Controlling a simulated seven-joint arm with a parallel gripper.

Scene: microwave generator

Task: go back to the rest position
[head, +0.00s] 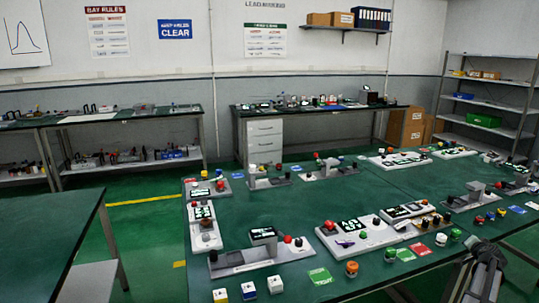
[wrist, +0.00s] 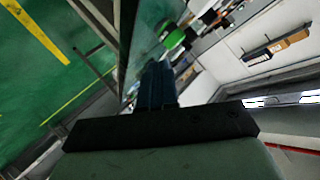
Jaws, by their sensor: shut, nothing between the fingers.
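My gripper (wrist: 157,68) shows in the wrist view with its dark fingers together and nothing between them. The fingers point towards the edge of a green bench, and a blurred green round object (wrist: 173,39) appears just beyond the tips. In the head view, a dark part of my arm (head: 485,268) is low at the right, by the front edge of the large green bench (head: 285,210).
The bench holds several grey control panels, including one with a display and buttons (head: 355,235). Coloured cubes (head: 248,290) and round knobs (head: 352,268) line its front. Another green table (head: 40,240) stands at left, with green floor between. Shelves (head: 490,85) stand at back right.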

